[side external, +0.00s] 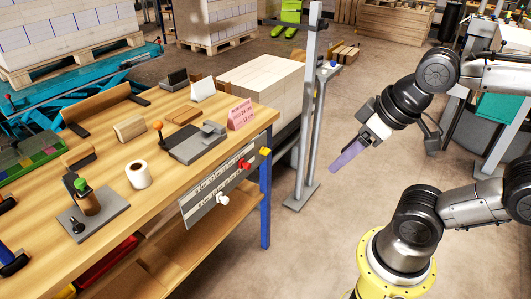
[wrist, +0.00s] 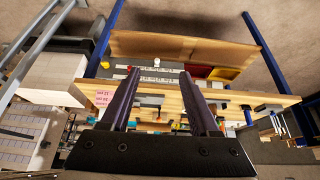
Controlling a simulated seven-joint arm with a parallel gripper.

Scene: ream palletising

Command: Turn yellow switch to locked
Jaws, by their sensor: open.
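The yellow switch (side external: 265,151) is a small knob at the right end of a grey labelled panel (side external: 193,213) on the workbench's front edge. A red switch (side external: 244,165) and a white switch (side external: 222,198) sit on the same panel. In the wrist view the yellow switch (wrist: 104,65) is small, left of the fingers, and the white switch (wrist: 156,61) is between and beyond the fingertips. The switch's setting is too small to read. My gripper (side external: 335,167), with purple fingers, is open and empty in the air, right of the bench and apart from the panel.
A grey post (side external: 310,110) stands between bench and gripper in the side view. The workbench (side external: 160,190) holds a tape roll (side external: 139,175), a pink sign (side external: 240,114) and a bottle on a plate. Paper stacks (side external: 262,80) stand behind. Floor below my gripper is clear.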

